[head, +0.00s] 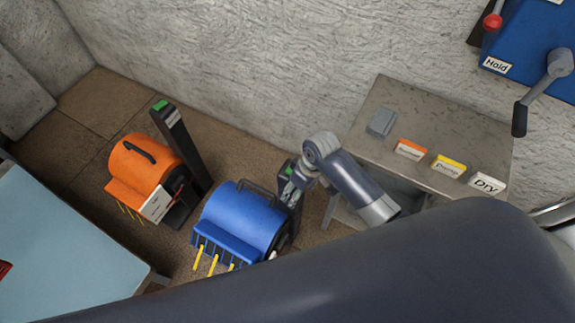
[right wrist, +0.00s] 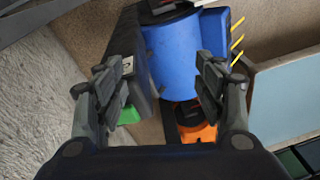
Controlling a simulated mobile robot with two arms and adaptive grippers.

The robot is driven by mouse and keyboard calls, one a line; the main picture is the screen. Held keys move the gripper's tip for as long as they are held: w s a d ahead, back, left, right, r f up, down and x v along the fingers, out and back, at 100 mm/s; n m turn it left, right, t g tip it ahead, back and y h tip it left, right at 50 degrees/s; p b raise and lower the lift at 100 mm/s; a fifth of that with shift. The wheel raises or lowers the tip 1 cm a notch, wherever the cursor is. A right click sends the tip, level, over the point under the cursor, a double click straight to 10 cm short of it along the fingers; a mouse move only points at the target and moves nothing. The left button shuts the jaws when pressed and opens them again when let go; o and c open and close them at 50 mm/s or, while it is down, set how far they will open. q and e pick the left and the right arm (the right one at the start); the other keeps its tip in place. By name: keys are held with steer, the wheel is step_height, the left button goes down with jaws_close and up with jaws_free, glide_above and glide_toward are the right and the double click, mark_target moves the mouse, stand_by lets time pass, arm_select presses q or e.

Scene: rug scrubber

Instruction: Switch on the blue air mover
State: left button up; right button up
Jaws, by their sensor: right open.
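The blue air mover (head: 236,222) stands on the brown floor, with yellow prongs at its front and a dark post beside it. A green switch (head: 288,168) shows at the top of that post. My right gripper (head: 293,190) is at the post, just below the green switch in the picture. In the right wrist view my right gripper (right wrist: 167,75) is open, with the blue drum (right wrist: 172,55) beyond and between its fingers. The green switch (right wrist: 128,115) is beside the left finger, partly covered by it; contact cannot be told. My left gripper is not in view.
An orange air mover (head: 148,165) with its own green-topped post stands to the left. A grey bench (head: 450,125) with orange, yellow and white labelled blocks is at the right. A light blue table (head: 65,250) is at lower left. A rough wall runs behind.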

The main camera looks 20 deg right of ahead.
steer(key=shift+n+g, duration=0.5)
steer(key=shift+n, duration=0.3)
steer(key=w+r, duration=0.1)
steer(key=w, duration=0.1)
steer(key=w+r, duration=0.3)
steer(key=shift+w+d, duration=0.35)
steer(key=w+d+r+n+g, duration=0.1)
steer(key=w+d+r, duration=0.1)
steer(key=w+r, duration=0.35)
steer(key=f, duration=0.3)
steer(key=s+a+f, duration=0.1)
steer(key=f, duration=0.6)
steer(key=shift+s+a+f, duration=0.1)
steer(key=shift+s+a, duration=0.1)
steer(key=shift+s, duration=0.2)
steer(key=shift+c, duration=0.3)
